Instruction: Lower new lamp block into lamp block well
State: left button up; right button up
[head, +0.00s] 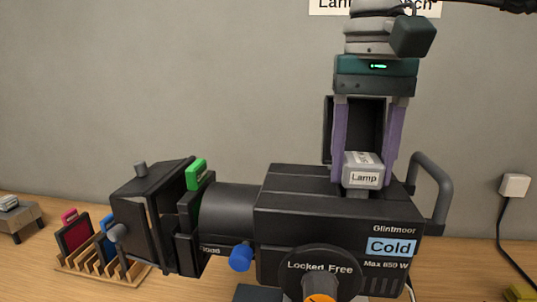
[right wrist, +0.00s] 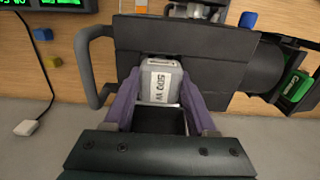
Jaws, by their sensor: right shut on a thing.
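The new lamp block (head: 363,173) is a light grey block labelled "Lamp". My right gripper (head: 367,166) comes down from above, its purple fingers shut on the block's two sides. The block is upright over the top of the black lantern (head: 335,206), with its lower part close to the top face. The lamp block well is hidden beneath the block, so I cannot tell how far the block is in. In the right wrist view, the block (right wrist: 160,84) shows a wattage label between the fingers. My left gripper is not in view.
The lantern has a grey handle (head: 434,186) close to the right of my gripper. A "Locked Free" knob (head: 320,268) is on its side. A wooden rack (head: 100,270) with coloured frames stands at the left. A white wall plug (head: 515,185) with a cable is at the right.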

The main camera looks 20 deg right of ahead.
jog(key=shift+f, duration=0.25)
jog(key=o, duration=1.4)
jog(key=shift+r, duration=0.15)
jog(key=shift+r+p, duration=1)
jog(key=shift+r, duration=0.35)
jog(key=shift+r+p, duration=1.95)
jog(key=shift+r, duration=0.6)
